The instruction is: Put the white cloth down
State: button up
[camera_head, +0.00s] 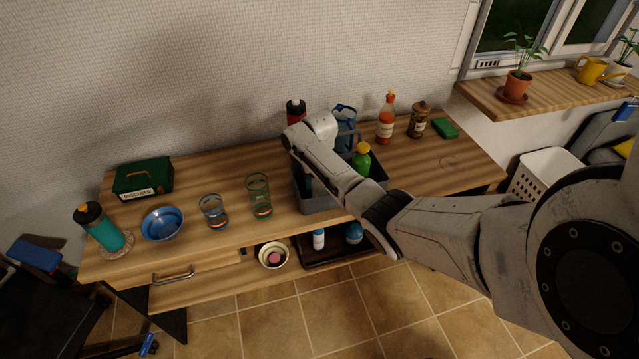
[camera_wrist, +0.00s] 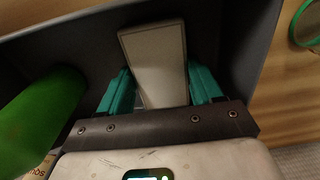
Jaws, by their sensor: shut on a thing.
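My gripper (camera_wrist: 160,80) has its two teal fingers on either side of a pale, flat rectangular piece, which I take to be the white cloth (camera_wrist: 152,52). The gripper is shut on it. In the wrist view the cloth is inside the grey bin (camera_wrist: 240,45), near its dark wall. Whether it touches the bin's floor I cannot tell. In the head view the bin (camera_head: 318,205) stands on the wooden desk, and my arm hides the cloth and most of the gripper.
A green bottle (camera_head: 361,162) stands in the bin, close left of my gripper in the wrist view (camera_wrist: 38,118). Glasses (camera_head: 259,196) and a blue bowl (camera_head: 162,224) stand left of the bin. Bottles (camera_head: 386,120) stand behind. The desk's right end (camera_head: 455,175) has free room.

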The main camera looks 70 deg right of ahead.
aim_at(320, 187)
jog(key=shift+f, duration=0.1)
jog(key=shift+f, duration=0.1)
jog(key=o, duration=1)
jog(key=shift+o, duration=0.2)
notch_tip(320, 187, up, 12)
jog(key=shift+r, duration=0.2)
jog(key=shift+s+f, duration=0.1)
